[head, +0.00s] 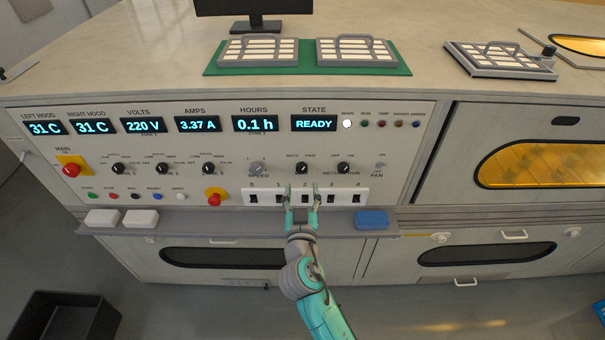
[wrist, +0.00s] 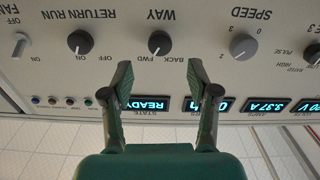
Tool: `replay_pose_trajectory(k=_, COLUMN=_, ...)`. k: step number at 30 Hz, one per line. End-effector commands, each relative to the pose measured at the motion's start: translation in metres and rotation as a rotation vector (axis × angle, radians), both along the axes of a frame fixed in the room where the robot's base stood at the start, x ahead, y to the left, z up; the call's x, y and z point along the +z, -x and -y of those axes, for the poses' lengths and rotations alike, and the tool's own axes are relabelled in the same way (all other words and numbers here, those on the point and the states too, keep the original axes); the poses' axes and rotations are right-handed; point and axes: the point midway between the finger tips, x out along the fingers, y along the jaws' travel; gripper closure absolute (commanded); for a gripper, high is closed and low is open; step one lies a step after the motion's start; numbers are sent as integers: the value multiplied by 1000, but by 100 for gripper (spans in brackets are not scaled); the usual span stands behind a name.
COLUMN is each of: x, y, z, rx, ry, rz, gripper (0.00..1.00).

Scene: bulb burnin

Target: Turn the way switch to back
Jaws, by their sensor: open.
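The way switch (head: 303,169) is a small dark round knob on the grey panel, with BACK at its upper left and FWD at its upper right in the head view. In the upside-down wrist view the way switch (wrist: 161,43) shows whole, and its pointer seems to lean toward FWD. My gripper (head: 302,191) is open and empty in front of the panel, just below the knob in the head view. In the wrist view the fingers of my gripper (wrist: 160,82) are spread wide, apart from the knob.
The speed knob (head: 256,169) and return run knob (head: 344,169) flank the switch. Numbered white rocker switches (head: 252,197) sit below. A ledge (head: 190,222) under the panel carries white blocks (head: 103,217) and a blue block (head: 371,219). The state display (head: 314,123) reads READY.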

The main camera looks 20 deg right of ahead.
Motion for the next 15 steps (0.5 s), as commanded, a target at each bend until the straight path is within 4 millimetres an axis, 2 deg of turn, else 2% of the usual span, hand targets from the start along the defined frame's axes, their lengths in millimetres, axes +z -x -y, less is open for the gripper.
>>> replay_pose_trajectory(k=6, x=1, y=-38, z=13, rx=-2, ry=-1, rz=1, gripper=40)
replay_pose_trajectory(k=15, x=0, y=-65, z=21, rx=0, ry=0, rz=0, gripper=40)
